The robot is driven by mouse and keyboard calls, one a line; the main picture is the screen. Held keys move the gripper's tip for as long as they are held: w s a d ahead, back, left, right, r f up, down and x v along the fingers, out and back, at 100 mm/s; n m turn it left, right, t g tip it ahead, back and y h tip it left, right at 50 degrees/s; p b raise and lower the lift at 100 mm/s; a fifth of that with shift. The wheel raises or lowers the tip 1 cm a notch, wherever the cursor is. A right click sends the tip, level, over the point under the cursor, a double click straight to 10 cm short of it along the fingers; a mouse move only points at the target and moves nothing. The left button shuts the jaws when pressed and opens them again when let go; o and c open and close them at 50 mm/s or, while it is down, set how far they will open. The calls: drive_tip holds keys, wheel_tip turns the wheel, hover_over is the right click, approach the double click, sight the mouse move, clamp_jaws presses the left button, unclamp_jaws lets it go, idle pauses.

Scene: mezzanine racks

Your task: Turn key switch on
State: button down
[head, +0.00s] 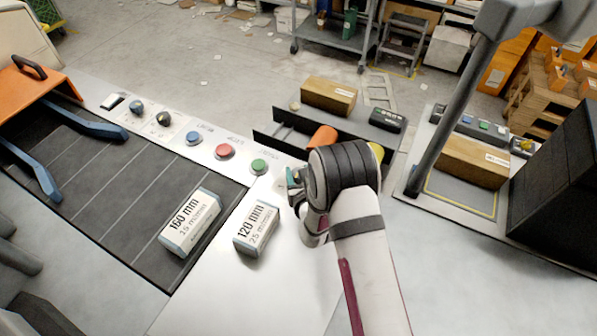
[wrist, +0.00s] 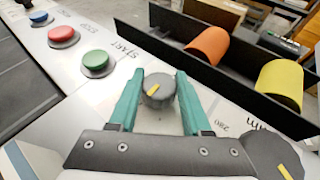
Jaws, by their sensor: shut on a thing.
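A row of controls runs along the pale panel (head: 208,160) in the head view. Near its far left end are a black rocker (head: 113,102) and two small dark round switches (head: 136,107) (head: 163,119); I cannot tell whether either is the key switch. My gripper (wrist: 159,76) has its teal fingers on both sides of a grey round knob (wrist: 158,92) with a yellow pointer, beyond the green START button (wrist: 96,63), and is shut on it. In the head view my gripper (head: 294,178) and wrist hide this knob. A second grey knob (wrist: 272,156) shows at lower right of the wrist view.
Blue (head: 194,138) and red (head: 225,152) buttons stand left of the green one. Boxes marked 160 mm (head: 189,222) and 120 mm (head: 256,228) lie nearer me. A black-walled rack with orange (wrist: 208,46) and yellow (wrist: 281,83) cylinders borders the far side.

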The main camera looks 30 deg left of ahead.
drive_tip(key=shift+c, duration=1.8)
unclamp_jaws()
drive_tip(key=v, duration=1.5)
drive_tip(key=shift+s+d+r, duration=0.15)
drive_tip(key=shift+s+d, duration=0.1)
